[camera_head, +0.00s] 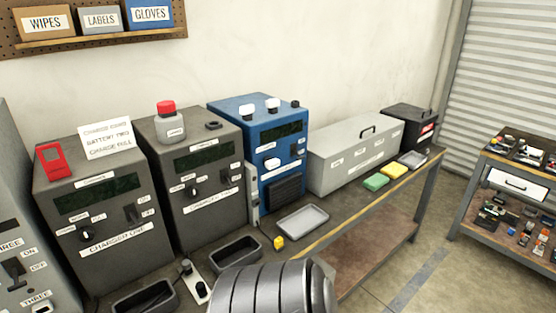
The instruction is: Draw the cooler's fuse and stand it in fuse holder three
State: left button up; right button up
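A blue unit (233,133) with a dark display and a vent grille stands on the bench; it may be the cooler, but its labels are too small to read. Two white caps (272,104) and a smaller dark knob (295,104) are on its top. A white piece (271,163) sits on its front. I cannot tell which of these, if any, is the fuse. No fuse holder three can be made out; a grey unit at the lower left (15,245) bears a "THREE" label. Neither gripper is in view.
Charger one (97,190) and a similar charger (205,150) stand left of the blue unit. A long grey box (355,160) stands right. A ribbed dark cylinder (270,292) blocks the bottom.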

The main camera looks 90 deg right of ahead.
aim_at(270, 164)
jog(key=z, duration=2.7)
